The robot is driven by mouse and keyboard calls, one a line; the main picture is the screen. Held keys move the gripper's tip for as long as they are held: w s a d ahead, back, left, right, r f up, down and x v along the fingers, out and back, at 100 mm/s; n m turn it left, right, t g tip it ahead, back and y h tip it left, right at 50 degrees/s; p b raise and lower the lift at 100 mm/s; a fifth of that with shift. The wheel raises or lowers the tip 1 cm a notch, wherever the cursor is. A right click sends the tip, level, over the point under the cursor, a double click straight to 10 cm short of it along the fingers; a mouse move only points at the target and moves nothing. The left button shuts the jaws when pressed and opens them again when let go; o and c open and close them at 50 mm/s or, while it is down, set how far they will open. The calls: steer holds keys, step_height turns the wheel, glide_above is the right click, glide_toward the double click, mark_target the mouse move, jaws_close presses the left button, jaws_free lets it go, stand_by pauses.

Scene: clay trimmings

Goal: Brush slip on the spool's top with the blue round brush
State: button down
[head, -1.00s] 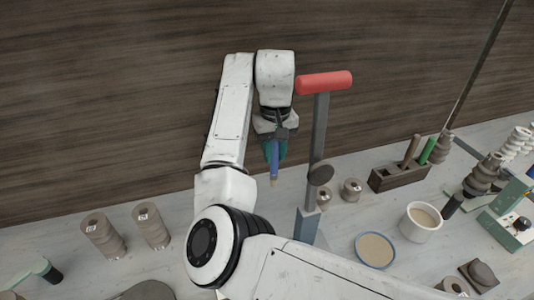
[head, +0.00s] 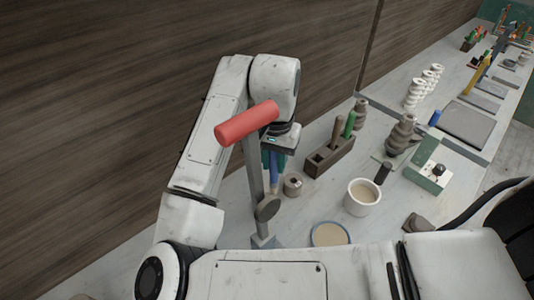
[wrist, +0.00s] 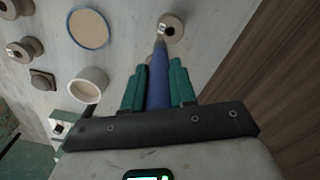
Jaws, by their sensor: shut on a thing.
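My gripper (head: 275,158) is shut on the blue round brush (head: 273,176), which points downward. In the wrist view, the brush's blue handle (wrist: 158,80) sits between the green fingers and its dark tip overlaps the edge of a small clay spool (wrist: 171,27). Whether the tip touches the spool is not clear. In the head view, this spool (head: 292,185) stands just right of the brush, and the brush's lower end is partly hidden by a grey post. A white cup of beige slip (head: 362,197) stands further right.
A grey post with a red handle (head: 247,123) stands in front of my gripper in the head view. A blue-rimmed dish (head: 330,234) holds something beige. A dark block (head: 329,158) holds upright tools. Stacked clay pieces (head: 403,136) and a green box (head: 432,174) stand right.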

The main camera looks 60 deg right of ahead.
mark_target(273, 174)
steer(key=shift+f+b, duration=2.1)
steer(key=shift+f, duration=0.35)
steer(key=shift+w, duration=0.1)
steer(key=shift+w+d+p, duration=0.4)
steer(key=shift+w+d, duration=0.6)
steer(key=shift+w, duration=0.25)
steer(key=shift+f, duration=0.35)
steer(key=shift+r+p, duration=0.4)
steer(key=shift+w+a, duration=0.75)
steer(key=shift+w, duration=0.05)
steer(key=shift+f+b, duration=0.3)
steer(key=shift+f, duration=0.1)
